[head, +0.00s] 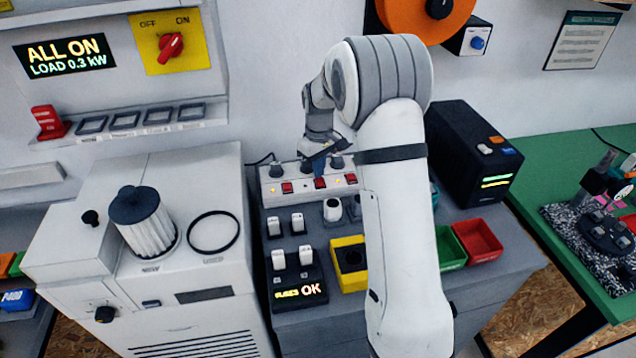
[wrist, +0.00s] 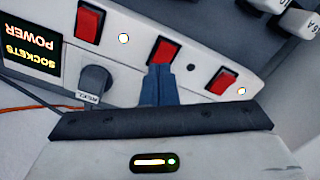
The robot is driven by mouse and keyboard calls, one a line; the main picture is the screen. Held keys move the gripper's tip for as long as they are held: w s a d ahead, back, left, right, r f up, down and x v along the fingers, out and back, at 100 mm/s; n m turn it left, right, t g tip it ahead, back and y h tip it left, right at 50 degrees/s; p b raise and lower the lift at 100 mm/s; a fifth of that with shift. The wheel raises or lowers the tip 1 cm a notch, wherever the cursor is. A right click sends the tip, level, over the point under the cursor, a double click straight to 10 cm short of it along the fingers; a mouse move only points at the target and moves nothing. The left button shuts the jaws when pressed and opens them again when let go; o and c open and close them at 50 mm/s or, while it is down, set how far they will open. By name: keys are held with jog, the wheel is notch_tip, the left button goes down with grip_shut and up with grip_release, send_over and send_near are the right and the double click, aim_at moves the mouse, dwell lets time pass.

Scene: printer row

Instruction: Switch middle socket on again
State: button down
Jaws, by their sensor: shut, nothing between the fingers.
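The pale socket strip (head: 262,199) runs along the back of the grey bench and carries three red switches. The middle switch (head: 320,183) also shows in the wrist view (wrist: 164,50). The small lamp (wrist: 191,67) beside it is dark. The lamps by the left switch (wrist: 241,90) and the right switch (wrist: 123,38) are lit. My gripper (head: 319,168) is shut and empty. Its blue fingertips (wrist: 158,70) are at the lower edge of the middle switch in the wrist view; I cannot tell if they touch.
Grey plugs (head: 276,169) stand along the strip's back; one (wrist: 95,82) shows close to my fingers. A black box (head: 474,150) stands to the right.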

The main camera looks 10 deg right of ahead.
jog(key=shift+f+b, duration=0.4)
jog(key=shift+f, duration=0.3)
dwell(0.3)
jog(key=shift+r+p, duration=2.2)
jog(key=shift+r, duration=1.35)
jog(key=shift+r, duration=0.1)
jog(key=s+r+m+t, duration=0.2)
jog(key=s+r+m, duration=0.1)
jog(key=s+r, duration=1)
jog(key=s+f+m+t, duration=0.1)
jog(key=s+m, duration=0.2)
jog(key=s, duration=1.7)
jog(key=shift+f, duration=0.15)
